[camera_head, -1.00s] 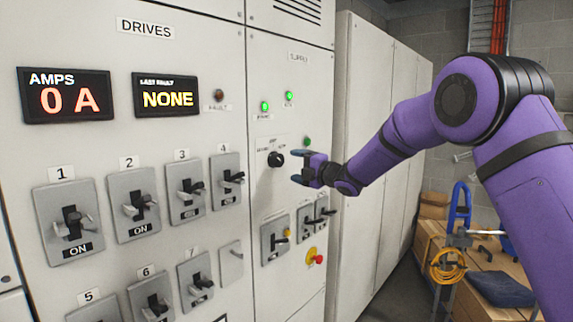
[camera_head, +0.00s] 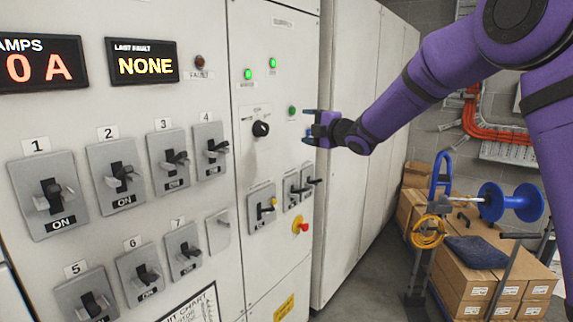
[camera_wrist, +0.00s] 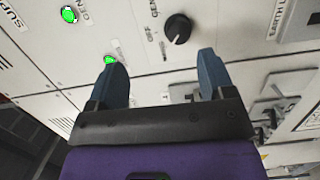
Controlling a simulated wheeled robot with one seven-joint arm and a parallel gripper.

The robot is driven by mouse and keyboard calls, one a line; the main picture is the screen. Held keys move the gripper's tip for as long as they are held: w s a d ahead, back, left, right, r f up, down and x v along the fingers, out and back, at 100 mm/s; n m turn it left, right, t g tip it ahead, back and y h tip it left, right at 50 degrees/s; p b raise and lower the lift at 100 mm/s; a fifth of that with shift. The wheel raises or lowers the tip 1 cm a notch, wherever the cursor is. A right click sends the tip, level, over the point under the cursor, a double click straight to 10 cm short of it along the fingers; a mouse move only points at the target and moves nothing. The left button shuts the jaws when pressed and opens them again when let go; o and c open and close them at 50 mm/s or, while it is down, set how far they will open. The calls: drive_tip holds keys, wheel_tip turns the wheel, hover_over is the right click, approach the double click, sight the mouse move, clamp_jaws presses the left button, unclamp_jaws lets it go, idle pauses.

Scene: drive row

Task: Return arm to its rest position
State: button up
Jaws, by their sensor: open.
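My purple arm reaches in from the upper right in the head view. My gripper (camera_head: 308,125) is open and empty, in front of the supply panel and to the right of its black rotary knob (camera_head: 261,129). In the wrist view my gripper (camera_wrist: 163,78) shows two blue-grey fingers spread apart with nothing between them. The black knob (camera_wrist: 177,28) shows beyond the fingers, apart from them. A green lamp (camera_wrist: 110,60) shows just beyond the left finger.
Numbered drive switches (camera_head: 49,195) fill the left cabinet; those whose labels are legible read ON. A red emergency button (camera_head: 302,228) sits low on the supply panel. Cardboard boxes (camera_head: 466,282), a blue cable reel (camera_head: 510,202) and a hand truck (camera_head: 440,175) stand at the right.

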drive_tip(key=s+d+r+m+h, duration=0.3)
drive_tip(key=s+d+m+h, duration=0.3)
drive_tip(key=s+d+m, duration=0.3)
drive_tip(key=s+d+r+m+h, duration=0.3)
drive_tip(key=s+d+m+h, duration=0.25)
drive_tip(key=s+d, duration=0.5)
drive_tip(key=s+d+f+m+g, duration=0.1)
drive_tip(key=s+f+m+g, duration=0.1)
drive_tip(key=s, duration=0.8)
drive_tip(key=s+d+f+m+g, duration=0.1)
drive_tip(key=s+f+m+g, duration=0.2)
drive_tip(key=s, duration=0.7)
drive_tip(key=s+d+f+m+g, duration=0.1)
drive_tip(key=s+f+m+g, duration=0.2)
drive_tip(key=s, duration=0.8)
wheel_tip(320, 180, down, 2)
drive_tip(key=m, duration=0.3)
drive_tip(key=shift+d, duration=0.2)
